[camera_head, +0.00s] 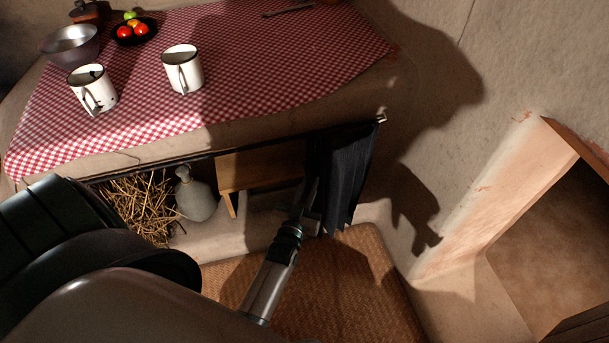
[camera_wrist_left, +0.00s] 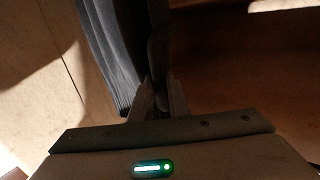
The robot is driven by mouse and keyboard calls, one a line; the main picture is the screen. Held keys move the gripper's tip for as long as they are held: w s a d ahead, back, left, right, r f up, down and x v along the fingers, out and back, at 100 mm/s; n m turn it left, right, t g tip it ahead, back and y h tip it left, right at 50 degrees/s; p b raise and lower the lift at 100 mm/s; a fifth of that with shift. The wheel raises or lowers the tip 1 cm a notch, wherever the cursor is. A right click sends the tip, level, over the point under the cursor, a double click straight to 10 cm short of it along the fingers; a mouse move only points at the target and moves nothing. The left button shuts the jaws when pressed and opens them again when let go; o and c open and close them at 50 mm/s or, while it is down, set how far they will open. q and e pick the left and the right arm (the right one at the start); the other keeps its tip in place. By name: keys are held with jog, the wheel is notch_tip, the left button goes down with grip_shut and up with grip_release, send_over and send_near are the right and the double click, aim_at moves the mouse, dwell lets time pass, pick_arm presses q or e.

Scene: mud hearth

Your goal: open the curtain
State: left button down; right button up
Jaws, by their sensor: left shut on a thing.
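The dark curtain (camera_head: 347,175) hangs bunched at the right end of the rod (camera_head: 215,152) under the counter's front edge. The opening to its left is uncovered. My left gripper (camera_head: 313,200) is at the curtain's left edge, low on the cloth, and is shut on it. In the left wrist view the curtain (camera_wrist_left: 112,50) hangs in folds, and the fingertips of my left gripper (camera_wrist_left: 160,95) close on its edge. My right gripper is not in view.
Inside the opening are straw (camera_head: 142,205), a grey jug (camera_head: 194,196) and a wooden stool (camera_head: 258,168). On the checked cloth (camera_head: 240,75) stand two mugs (camera_head: 183,70), a metal bowl (camera_head: 70,47) and a dark fruit plate (camera_head: 147,36). A woven mat (camera_head: 345,290) covers the floor; a wall (camera_head: 520,60) stands right.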

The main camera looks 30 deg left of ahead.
pick_arm(q)
jog(key=shift+w+d, duration=0.35)
jog(key=shift+w, duration=0.1)
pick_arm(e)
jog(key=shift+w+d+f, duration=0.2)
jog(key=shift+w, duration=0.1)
pick_arm(q)
jog(key=c, duration=1.7)
grip_release()
jog(key=shift+s, duration=0.1)
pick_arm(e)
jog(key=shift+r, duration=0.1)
